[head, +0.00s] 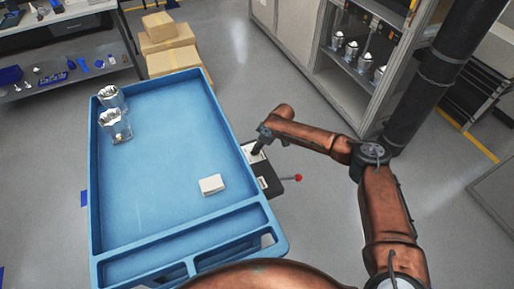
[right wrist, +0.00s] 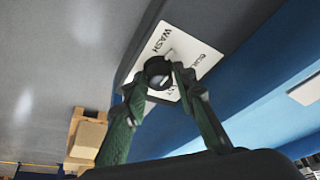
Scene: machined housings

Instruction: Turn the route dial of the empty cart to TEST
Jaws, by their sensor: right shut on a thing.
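The plate reads WASH, with other words partly covered. The round black route dial (right wrist: 158,68) sits on it; I cannot tell which word it points to. My right gripper (right wrist: 160,82) is shut on the dial, its fingers at either side; it also shows in the head view (head: 257,149). My left gripper is out of view.
A dark bracket with a red-knobbed lever (head: 297,178) sticks out from the cart's right side, just below the dial plate. Cardboard boxes (head: 168,45) stand behind the cart. A cabinet (head: 335,70) holding several metal housings is at the back right.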

